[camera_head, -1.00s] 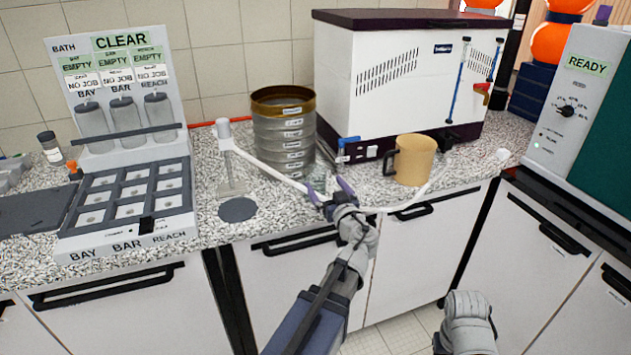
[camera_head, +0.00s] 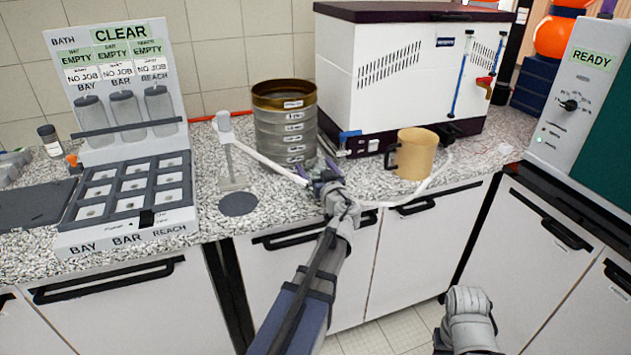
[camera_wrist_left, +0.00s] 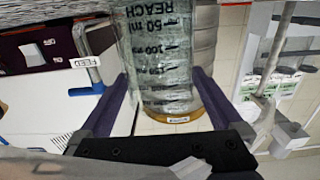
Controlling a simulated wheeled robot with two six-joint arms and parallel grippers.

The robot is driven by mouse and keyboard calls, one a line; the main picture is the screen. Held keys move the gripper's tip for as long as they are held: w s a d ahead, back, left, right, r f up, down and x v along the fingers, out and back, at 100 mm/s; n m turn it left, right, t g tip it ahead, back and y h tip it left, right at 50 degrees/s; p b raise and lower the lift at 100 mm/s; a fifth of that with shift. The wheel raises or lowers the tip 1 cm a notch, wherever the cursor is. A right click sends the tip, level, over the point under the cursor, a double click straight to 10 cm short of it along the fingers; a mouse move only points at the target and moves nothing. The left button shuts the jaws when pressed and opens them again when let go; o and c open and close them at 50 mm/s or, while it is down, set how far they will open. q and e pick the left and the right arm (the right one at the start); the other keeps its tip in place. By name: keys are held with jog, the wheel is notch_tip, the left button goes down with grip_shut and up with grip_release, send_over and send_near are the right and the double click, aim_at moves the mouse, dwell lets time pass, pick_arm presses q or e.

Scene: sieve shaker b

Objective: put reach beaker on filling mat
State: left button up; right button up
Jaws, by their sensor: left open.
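The reach beaker (camera_wrist_left: 165,45) is clear, with REACH and ml marks on its side. In the left wrist view it shows between the two purple fingers of my left gripper (camera_wrist_left: 165,100), which stand apart. I cannot tell whether either finger touches it. In the head view my left gripper (camera_head: 322,172) is at the counter's front part, before the sieve stack, and the beaker is mostly hidden there. A dark round disc, apparently the filling mat (camera_head: 238,204), lies bare on the counter to the gripper's left. My right gripper's fingers do not show.
The sieve stack (camera_head: 285,125) stands just behind the gripper. A white stand (camera_head: 230,155) with a long arm rises behind the disc. A tan mug (camera_head: 414,155) is to the right, before the white bath (camera_head: 400,75). The compartment rack (camera_head: 130,200) is at left.

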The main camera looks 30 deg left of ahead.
pick_arm(q)
jog(key=shift+c, duration=0.2)
jog(key=c, duration=1.4)
jog(key=shift+o, duration=0.2)
jog(key=shift+r, duration=0.2)
notch_tip(320, 180, up, 10)
jog(key=p, duration=1)
jog(key=shift+f, duration=0.15)
